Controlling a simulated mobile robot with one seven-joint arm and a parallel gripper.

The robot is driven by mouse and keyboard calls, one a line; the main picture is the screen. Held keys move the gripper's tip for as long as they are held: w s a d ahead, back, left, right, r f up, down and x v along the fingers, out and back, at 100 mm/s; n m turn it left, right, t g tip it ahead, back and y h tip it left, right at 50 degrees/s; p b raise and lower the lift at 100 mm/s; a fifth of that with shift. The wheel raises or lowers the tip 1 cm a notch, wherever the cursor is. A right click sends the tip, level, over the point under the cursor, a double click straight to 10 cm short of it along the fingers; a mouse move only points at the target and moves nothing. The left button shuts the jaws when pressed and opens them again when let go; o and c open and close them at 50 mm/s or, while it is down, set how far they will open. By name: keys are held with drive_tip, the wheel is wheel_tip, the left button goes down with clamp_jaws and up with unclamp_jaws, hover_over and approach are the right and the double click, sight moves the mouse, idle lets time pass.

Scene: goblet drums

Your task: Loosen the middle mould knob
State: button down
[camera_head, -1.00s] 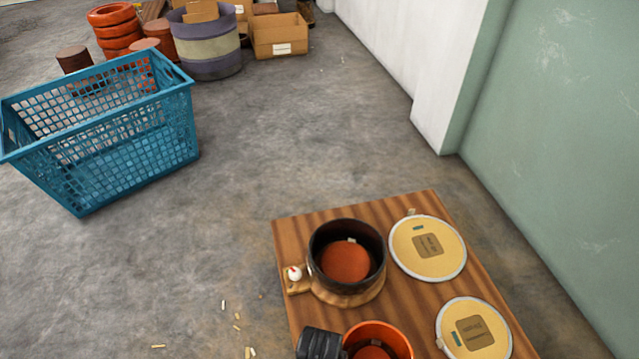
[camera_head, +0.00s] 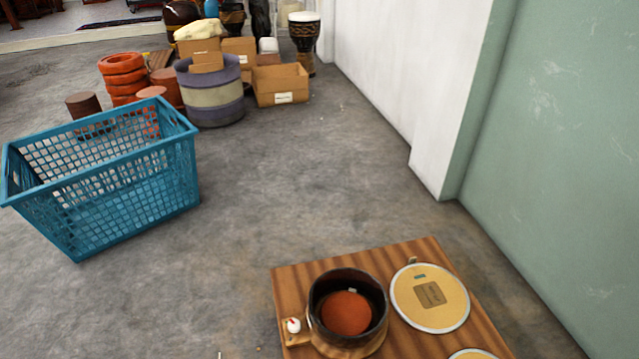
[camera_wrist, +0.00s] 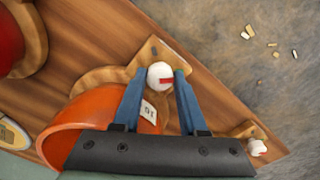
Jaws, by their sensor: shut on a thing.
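The middle mould knob (camera_wrist: 156,72), round and white with a red mark, sits on a wooden tab beside an orange mould (camera_wrist: 85,120) in the wrist view. My gripper (camera_wrist: 160,75) has its two blue fingers on either side of the knob, shut on it. A white label shows on the orange mould behind the fingers. Another white knob (camera_wrist: 258,148) sits on a tab at the lower right. In the head view a dark mould (camera_head: 385,310) with an orange-red inside stands on the bench, with its white knob (camera_head: 293,325) at its left. My gripper is outside the head view.
The wooden bench (camera_head: 295,280) also holds round yellow lids (camera_head: 430,298) at the right. A green wall (camera_head: 565,150) stands to the right. A blue crate (camera_head: 110,185) stands on the floor at left. Small scraps (camera_wrist: 250,31) lie beside the bench. Open floor lies behind the bench.

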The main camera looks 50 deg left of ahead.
drive_tip(key=n+p, duration=0.1)
drive_tip(key=p, duration=0.1)
drive_tip(key=n+p, duration=0.2)
drive_tip(key=shift+r, duration=0.25)
drive_tip(key=n+p, duration=0.4)
drive_tip(key=n, duration=0.1)
drive_tip(key=shift+f+n, duration=0.1)
drive_tip(key=shift+n, duration=0.3)
drive_tip(key=n+p, duration=0.1)
drive_tip(key=n, duration=0.3)
drive_tip(key=shift+n+p, duration=0.3)
drive_tip(key=shift+p, duration=0.1)
drive_tip(key=n+p, duration=0.1)
drive_tip(key=n, duration=0.3)
drive_tip(key=shift+f+n, duration=0.15)
drive_tip(key=shift+n, duration=0.25)
drive_tip(key=shift+c, duration=2.3)
unclamp_jaws()
drive_tip(key=shift+p, duration=0.3)
